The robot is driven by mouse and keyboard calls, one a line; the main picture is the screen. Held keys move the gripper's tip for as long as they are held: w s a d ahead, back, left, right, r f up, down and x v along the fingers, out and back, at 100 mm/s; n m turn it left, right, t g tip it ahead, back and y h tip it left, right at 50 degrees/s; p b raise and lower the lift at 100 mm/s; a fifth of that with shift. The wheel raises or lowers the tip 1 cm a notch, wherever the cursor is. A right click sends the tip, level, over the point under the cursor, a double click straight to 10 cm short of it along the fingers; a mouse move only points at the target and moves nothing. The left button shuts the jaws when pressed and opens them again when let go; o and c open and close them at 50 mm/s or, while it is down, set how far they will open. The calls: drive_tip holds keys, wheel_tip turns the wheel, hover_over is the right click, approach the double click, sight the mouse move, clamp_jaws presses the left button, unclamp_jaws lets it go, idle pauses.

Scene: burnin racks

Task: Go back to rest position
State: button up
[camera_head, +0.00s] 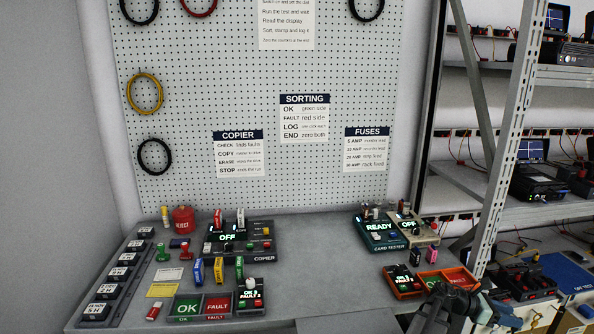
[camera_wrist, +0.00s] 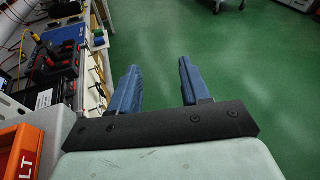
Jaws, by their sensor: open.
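In the head view my gripper (camera_head: 468,290) is at the lower right, by the bench's front right corner and close to the orange tray (camera_head: 404,284). In the wrist view my gripper (camera_wrist: 158,85) shows two blue fingers spread apart. Nothing is between them, and they point out over the green floor (camera_wrist: 240,75). The gripper holds nothing.
The grey bench (camera_head: 340,290) carries a copier (camera_head: 262,246), a card tester (camera_head: 382,236), stamps, and green OK (camera_head: 187,308) and red FAULT (camera_head: 218,304) pads. A metal rack post (camera_head: 497,160) stands at right. The bench's middle is fairly clear.

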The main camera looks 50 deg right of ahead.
drive_tip(key=a+f+n+y, duration=0.1)
drive_tip(key=a+f+y, duration=0.1)
drive_tip(key=a+f, duration=0.9)
drive_tip(key=a+f+y, duration=0.1)
drive_tip(key=a+f, duration=0.8)
drive_tip(key=f, duration=0.5)
drive_tip(key=w+a+f+m+t, duration=0.15)
drive_tip(key=w+a+f, duration=0.35)
drive_tip(key=w, duration=0.5)
drive_tip(key=w+a+f+m+t, duration=0.15)
drive_tip(key=w+a+f, duration=0.25)
drive_tip(key=w+a, duration=0.45)
drive_tip(key=w+a+f+t, duration=0.3)
drive_tip(key=w+a+f, duration=0.15)
drive_tip(key=w, duration=0.75)
drive_tip(key=w+a+f+m+t+y, duration=0.1)
drive_tip(key=w+a+f, duration=0.15)
drive_tip(key=a, duration=0.55)
drive_tip(key=w+a+f+m+y, duration=0.1)
drive_tip(key=w+a, duration=0.3)
drive_tip(key=a, duration=0.3)
drive_tip(key=a+f+m+y, duration=0.1)
drive_tip(key=a+m, duration=0.1)
drive_tip(key=a, duration=1.6)
drive_tip(key=shift+s+a+f+m+y, duration=0.2)
drive_tip(key=shift+s+a+m+y, duration=0.2)
